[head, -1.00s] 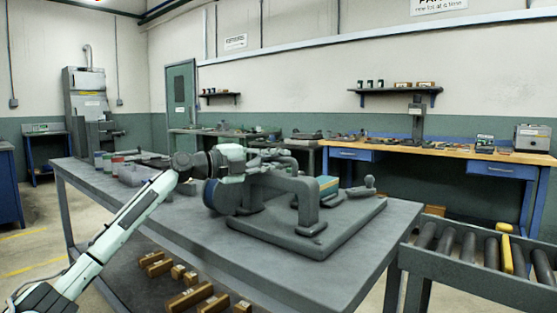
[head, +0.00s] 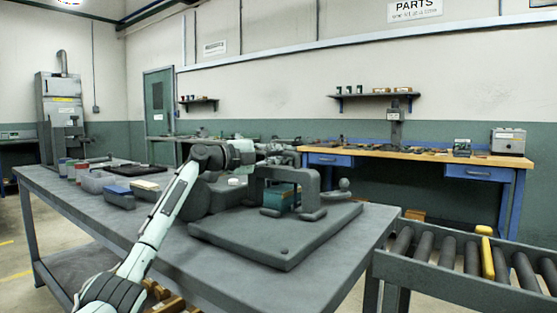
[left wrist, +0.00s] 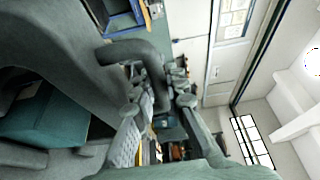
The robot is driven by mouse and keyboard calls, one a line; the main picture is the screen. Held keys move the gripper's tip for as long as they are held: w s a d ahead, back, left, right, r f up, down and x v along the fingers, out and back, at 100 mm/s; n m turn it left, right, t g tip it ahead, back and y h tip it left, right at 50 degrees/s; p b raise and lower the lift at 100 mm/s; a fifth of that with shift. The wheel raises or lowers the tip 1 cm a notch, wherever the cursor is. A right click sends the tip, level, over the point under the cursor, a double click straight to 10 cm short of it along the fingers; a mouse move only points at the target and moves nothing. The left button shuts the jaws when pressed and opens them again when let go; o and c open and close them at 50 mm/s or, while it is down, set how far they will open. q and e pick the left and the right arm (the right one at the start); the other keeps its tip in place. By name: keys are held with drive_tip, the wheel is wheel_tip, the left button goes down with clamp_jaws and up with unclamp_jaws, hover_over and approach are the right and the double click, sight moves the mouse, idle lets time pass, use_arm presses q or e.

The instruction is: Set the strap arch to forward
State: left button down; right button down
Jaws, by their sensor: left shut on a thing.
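The strap arch (head: 283,173) is a thick dark grey arch. It stands at the back part of a grey base plate (head: 275,240) on the table, over a teal block (head: 280,198). In the left wrist view the large grey arch fills the left side, with the teal block (left wrist: 40,112) below it. My left gripper (head: 280,153) is just behind the top of the arch. Its fingers (left wrist: 160,110) are shut around a bent dark grey bar (left wrist: 135,50); whether this bar joins the arch cannot be told. My right gripper is not in view.
The plate's front is clear. Bins and small blocks (head: 118,197) lie on the table's left. A roller conveyor (head: 460,262) adjoins at right. A workbench (head: 440,157) stands behind.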

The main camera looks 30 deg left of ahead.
use_arm(q)
drive_tip(key=shift+w+a+r, duration=0.1)
drive_tip(key=shift+r, duration=0.05)
drive_tip(key=c, duration=1.8)
unclamp_jaws()
drive_tip(key=shift+w, duration=0.2)
drive_tip(key=v, duration=1.2)
